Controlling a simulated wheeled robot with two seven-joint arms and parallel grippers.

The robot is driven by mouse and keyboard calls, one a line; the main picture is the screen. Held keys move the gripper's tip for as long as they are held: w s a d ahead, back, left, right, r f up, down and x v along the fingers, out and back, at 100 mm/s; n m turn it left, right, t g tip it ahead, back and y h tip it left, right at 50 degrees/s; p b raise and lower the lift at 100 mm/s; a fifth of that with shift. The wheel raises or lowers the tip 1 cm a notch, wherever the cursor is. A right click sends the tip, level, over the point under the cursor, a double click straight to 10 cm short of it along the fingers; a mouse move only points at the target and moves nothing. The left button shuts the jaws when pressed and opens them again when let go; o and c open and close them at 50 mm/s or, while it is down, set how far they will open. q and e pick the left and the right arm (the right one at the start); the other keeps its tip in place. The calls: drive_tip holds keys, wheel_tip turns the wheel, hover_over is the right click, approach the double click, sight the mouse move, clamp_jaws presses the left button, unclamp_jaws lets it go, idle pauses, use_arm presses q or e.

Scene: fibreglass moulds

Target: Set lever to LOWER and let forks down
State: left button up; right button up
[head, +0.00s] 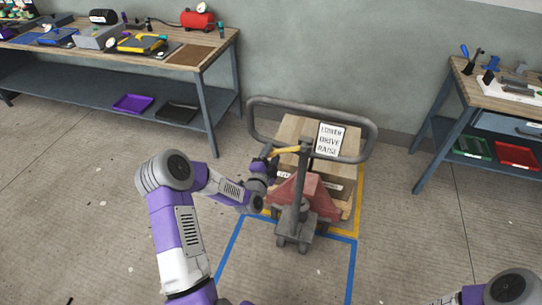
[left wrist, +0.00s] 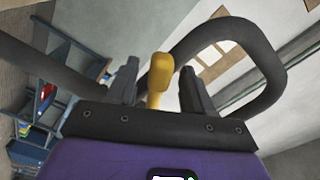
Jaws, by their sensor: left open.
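A pallet jack with a red body (head: 313,197) and a grey looped handle (head: 371,130) stands near the back wall. A yellow lever (head: 286,150) sticks out to the left below the handle loop. A sign (head: 329,140) on the handle reads LOWER, DRIVE, RAISE from top to bottom. My left gripper (head: 270,157) is at the lever's left end. In the left wrist view, the yellow lever (left wrist: 160,78) stands between the open fingers of my left gripper (left wrist: 159,68), with gaps at both sides. The forks are mostly hidden. My right gripper is out of view.
A wooden load (head: 290,130) sits behind the handle. Yellow and blue floor lines (head: 230,246) surround the jack. A workbench (head: 205,60) with tools stands at the left, another bench (head: 470,95) at the right. The floor between the benches and jack is clear.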

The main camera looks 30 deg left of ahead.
use_arm(q)
drive_tip(key=shift+c, duration=0.5)
clamp_jaws()
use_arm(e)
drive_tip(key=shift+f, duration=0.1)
